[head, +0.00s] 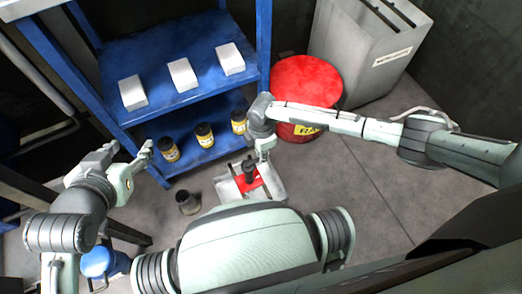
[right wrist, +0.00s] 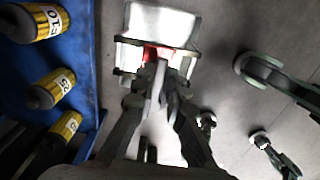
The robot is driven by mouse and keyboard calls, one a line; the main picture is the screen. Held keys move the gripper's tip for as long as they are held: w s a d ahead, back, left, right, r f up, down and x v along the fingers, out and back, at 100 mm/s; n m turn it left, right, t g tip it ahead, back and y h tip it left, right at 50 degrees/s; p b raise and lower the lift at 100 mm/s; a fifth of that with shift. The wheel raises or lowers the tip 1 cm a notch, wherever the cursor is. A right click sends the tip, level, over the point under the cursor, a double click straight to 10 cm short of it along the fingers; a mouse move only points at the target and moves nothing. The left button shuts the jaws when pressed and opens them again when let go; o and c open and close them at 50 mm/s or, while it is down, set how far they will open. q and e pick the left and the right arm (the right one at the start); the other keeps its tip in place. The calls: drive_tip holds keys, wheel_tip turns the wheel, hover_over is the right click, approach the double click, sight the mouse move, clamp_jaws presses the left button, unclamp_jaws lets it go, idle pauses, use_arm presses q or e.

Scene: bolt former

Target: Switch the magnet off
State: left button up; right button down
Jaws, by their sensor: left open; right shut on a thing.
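A red plate (head: 252,187) with a dark upright part (head: 248,172) sits on a pale metal tray (head: 275,187) low in front of me. I take the dark part and red plate to be the magnet, though no switch marking is legible. My right gripper (head: 263,156) points down beside the dark part. In the right wrist view its fingers (right wrist: 158,78) close together at the red piece (right wrist: 152,53), shut on a narrow part that they largely hide. My left gripper (head: 130,150) is open and empty, in front of the blue shelf, away from the magnet.
The blue shelf (head: 150,60) holds white boxes (head: 182,75) above and dark, yellow-labelled bottles (head: 204,135) below. A red drum (head: 308,85) and grey bin (head: 365,50) stand right of it. A dark cup (head: 187,203) stands on the floor. Floor at right is clear.

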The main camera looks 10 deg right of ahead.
idle(0.3)
drive_tip(key=c, duration=1.6)
unclamp_jaws()
drive_tip(key=shift+o, duration=0.2)
drive_tip(key=shift+r, duration=0.15)
wheel_tip(320, 180, up, 12)
